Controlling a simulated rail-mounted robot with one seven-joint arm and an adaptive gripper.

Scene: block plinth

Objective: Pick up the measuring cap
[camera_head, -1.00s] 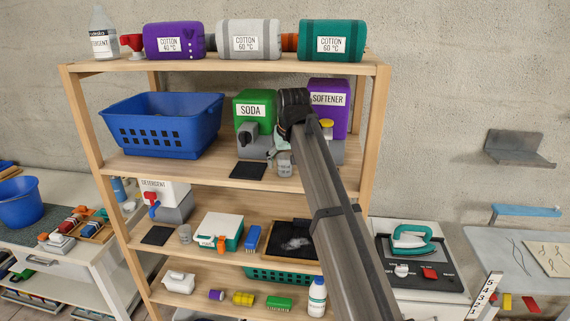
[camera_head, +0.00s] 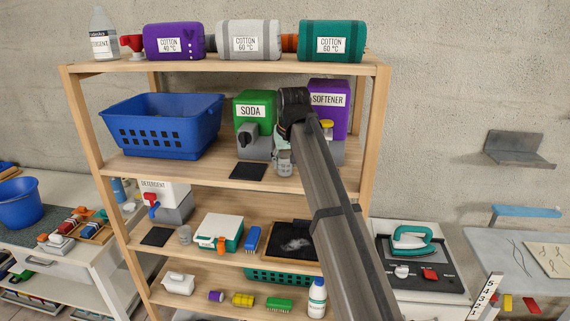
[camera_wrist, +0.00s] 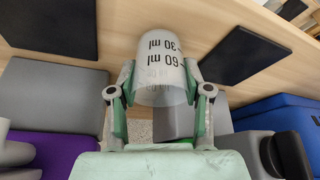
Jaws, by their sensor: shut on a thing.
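The measuring cap (camera_wrist: 160,55) is a small translucent cup with black 30 ml and 60 ml marks. My gripper (camera_wrist: 160,88) is shut on it, one green-padded finger on each side, in the wrist view. In the head view the cap (camera_head: 284,164) is at the middle shelf, in front of the grey stands under the green SODA box (camera_head: 252,108) and purple SOFTENER box (camera_head: 341,117). My gripper (camera_head: 282,142) is partly hidden there by my arm. I cannot tell whether the cap's base touches the shelf.
A dark mat (camera_head: 248,171) lies left of the cap, and a blue basket (camera_head: 162,135) stands farther left on this shelf. A similar cup (camera_head: 185,234) is on the shelf below, near the DETERGENT box (camera_head: 165,186). The shelf's right post (camera_head: 375,130) is close to my arm.

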